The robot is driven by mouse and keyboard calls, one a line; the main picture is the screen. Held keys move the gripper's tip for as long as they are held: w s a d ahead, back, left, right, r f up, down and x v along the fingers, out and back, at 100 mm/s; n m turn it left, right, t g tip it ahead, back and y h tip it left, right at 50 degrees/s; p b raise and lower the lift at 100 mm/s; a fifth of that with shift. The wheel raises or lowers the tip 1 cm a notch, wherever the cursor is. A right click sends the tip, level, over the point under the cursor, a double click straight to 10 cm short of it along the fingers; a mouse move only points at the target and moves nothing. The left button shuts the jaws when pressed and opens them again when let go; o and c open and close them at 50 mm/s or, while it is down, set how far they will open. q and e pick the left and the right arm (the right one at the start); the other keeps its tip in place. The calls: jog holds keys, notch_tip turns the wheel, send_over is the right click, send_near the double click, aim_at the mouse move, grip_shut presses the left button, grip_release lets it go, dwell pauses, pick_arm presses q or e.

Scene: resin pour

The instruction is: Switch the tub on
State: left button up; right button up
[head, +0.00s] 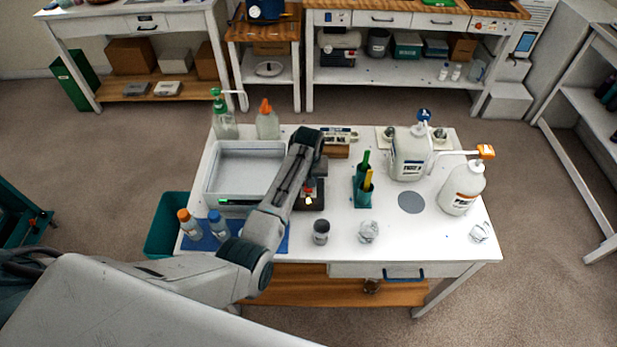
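The tub (214,186) is a pale grey rectangular basin on the left of the white table. A dark panel on its front edge shows a small green light (231,202). My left arm reaches in from the lower left and passes over the table just right of the tub. My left gripper (309,189) is mostly hidden behind the forearm and wrist, over a small dark device (312,204) beside the tub. I cannot make out its fingers or whether it touches anything. My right gripper is not in view.
Bottles with orange (188,225) and blue (219,228) caps stand on a blue mat (273,241) in front of the tub. Two more bottles (224,122) (267,123) stand behind it. Pump jugs (409,158) (461,189) are at right.

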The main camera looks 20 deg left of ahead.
pick_arm(q)
jog(key=o, duration=1)
jog(key=shift+f, duration=0.1)
jog(key=shift+s+d+r+b, duration=0.2)
jog(key=shift+r+b, duration=0.55)
jog(key=shift+r, duration=1.95)
jog(key=shift+s+a+r+b, duration=0.2)
jog(key=shift+r+b, duration=0.55)
jog(key=shift+r, duration=1.95)
jog(key=shift+d, duration=0.15)
